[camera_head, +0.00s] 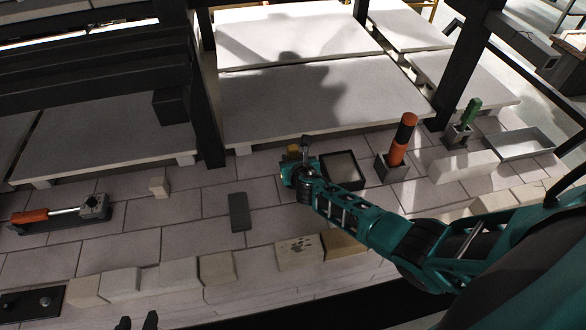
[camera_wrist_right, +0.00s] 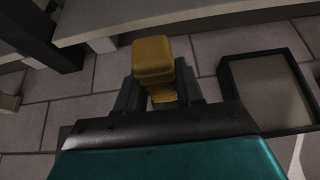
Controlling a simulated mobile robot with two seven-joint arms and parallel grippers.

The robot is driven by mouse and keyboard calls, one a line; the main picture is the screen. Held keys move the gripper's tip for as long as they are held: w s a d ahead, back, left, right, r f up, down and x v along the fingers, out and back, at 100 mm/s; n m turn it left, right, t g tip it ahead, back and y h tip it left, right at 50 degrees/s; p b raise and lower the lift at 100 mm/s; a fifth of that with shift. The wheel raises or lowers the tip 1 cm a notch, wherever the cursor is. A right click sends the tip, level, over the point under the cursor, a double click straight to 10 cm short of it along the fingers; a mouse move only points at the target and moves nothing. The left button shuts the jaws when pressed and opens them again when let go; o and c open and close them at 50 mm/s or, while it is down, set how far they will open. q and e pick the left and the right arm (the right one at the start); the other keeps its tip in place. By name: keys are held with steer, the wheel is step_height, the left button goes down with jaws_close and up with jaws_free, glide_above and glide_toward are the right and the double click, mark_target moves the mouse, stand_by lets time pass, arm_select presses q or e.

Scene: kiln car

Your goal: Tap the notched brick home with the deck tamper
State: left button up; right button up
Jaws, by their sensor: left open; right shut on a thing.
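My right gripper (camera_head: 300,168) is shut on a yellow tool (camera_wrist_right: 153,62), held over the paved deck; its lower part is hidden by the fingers. I cannot tell for sure whether it is the deck tamper. The yellow also shows in the head view (camera_head: 288,174), with a small dark knob beside it. A small beige brick with a stepped outline (camera_head: 160,184), possibly the notched brick, stands alone on the deck to the left. My left gripper (camera_head: 137,323) is open and empty at the bottom edge, with only its dark fingertips showing.
A row of pale bricks (camera_head: 216,268), one with dark spots (camera_head: 300,253), lines the front edge.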

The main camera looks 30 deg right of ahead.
jaws_close()
steer(key=shift+r, duration=0.1)
steer(key=shift+r+p, duration=0.95)
steer(key=shift+p, duration=0.1)
steer(key=shift+r, duration=0.1)
